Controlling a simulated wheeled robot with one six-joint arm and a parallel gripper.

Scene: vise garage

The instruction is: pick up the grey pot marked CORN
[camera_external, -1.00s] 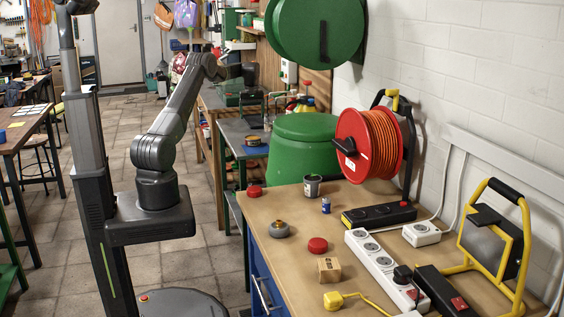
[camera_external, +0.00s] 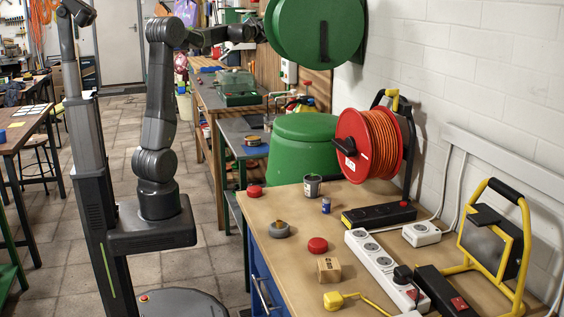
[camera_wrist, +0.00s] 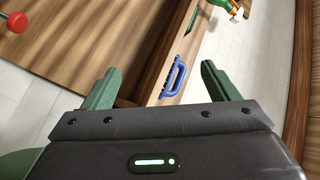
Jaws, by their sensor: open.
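A grey pot (camera_external: 312,186) with a dark inside stands upright near the back of the wooden workbench. A low, round grey thing (camera_external: 279,229) with a brownish top sits nearer the bench's left edge. Lettering is too small to read, so I cannot tell whether either is marked CORN. My gripper (camera_wrist: 160,70) is open and empty, its two green fingers spread apart in the wrist view. In the external view my gripper (camera_external: 243,33) is raised, far above and behind the bench, beside the big green drum. Neither grey thing shows in the wrist view.
The workbench (camera_external: 262,262) also holds a red lid (camera_external: 318,245), a small cardboard box (camera_external: 329,269), a blue can (camera_external: 326,205) and power strips (camera_external: 378,262). A red cable reel (camera_external: 368,145) and a yellow work lamp (camera_external: 497,240) stand tall at the right.

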